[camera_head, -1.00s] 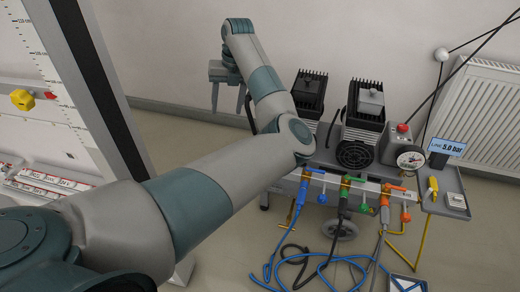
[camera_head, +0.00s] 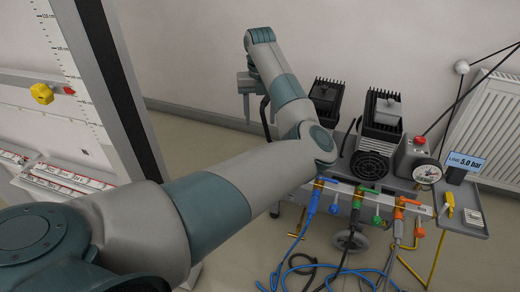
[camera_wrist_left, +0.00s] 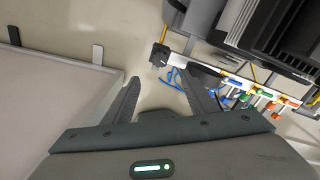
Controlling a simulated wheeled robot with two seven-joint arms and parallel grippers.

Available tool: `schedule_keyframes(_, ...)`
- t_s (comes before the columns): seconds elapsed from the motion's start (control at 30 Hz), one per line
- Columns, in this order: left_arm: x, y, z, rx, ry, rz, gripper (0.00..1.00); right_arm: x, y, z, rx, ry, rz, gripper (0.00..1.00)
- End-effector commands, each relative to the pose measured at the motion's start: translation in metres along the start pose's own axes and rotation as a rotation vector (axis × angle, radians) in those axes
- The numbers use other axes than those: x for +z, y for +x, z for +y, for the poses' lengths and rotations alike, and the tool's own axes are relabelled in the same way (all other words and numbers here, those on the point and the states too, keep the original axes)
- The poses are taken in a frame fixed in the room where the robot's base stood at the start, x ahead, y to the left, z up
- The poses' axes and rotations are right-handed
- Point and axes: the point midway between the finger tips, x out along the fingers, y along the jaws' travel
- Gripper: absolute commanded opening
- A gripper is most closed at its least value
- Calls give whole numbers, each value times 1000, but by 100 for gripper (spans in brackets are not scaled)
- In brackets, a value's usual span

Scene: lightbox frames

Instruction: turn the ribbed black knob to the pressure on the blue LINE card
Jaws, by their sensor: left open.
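The blue LINE card (camera_head: 466,163) stands at the right end of the cart in the head view and reads 5.0 bar. A round gauge (camera_head: 427,174) is left of it; its needle is too small to read. A small black part (camera_wrist_left: 160,55) sits at the rail's left end in the left wrist view. It may be the ribbed black knob, but I cannot make out ribs; in the head view no such knob is clear. My left gripper (camera_head: 256,112) is open and empty behind the cart's left side; its fingers (camera_wrist_left: 160,76) point toward the floor, apart from the black part.
The cart carries dark finned machines (camera_head: 383,118) and a front rail with blue (camera_head: 325,183), green (camera_head: 362,191) and orange (camera_head: 405,202) fittings. Hoses (camera_head: 320,272) lie on the floor. A radiator (camera_head: 495,130) is behind at right. A white-panelled stand (camera_head: 60,100) is at left.

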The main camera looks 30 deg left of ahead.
Motion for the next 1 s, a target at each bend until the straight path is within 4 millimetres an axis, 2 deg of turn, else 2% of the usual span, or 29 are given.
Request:
schedule_keyframes(0.03,-1,11,1,3,0,3,52,-1,0,0,-1,-1,11,31)
schedule_keyframes(0.6,-1,111,1,3,1,3,52,-39,-3,-14,-24,-18,228,31)
schedule_keyframes(0.8,0,134,1,2,0,2,52,-50,-6,-17,-30,-21,289,31)
schedule_keyframes(1.0,0,142,0,0,1,0,52,-55,-8,-19,-32,-22,315,31)
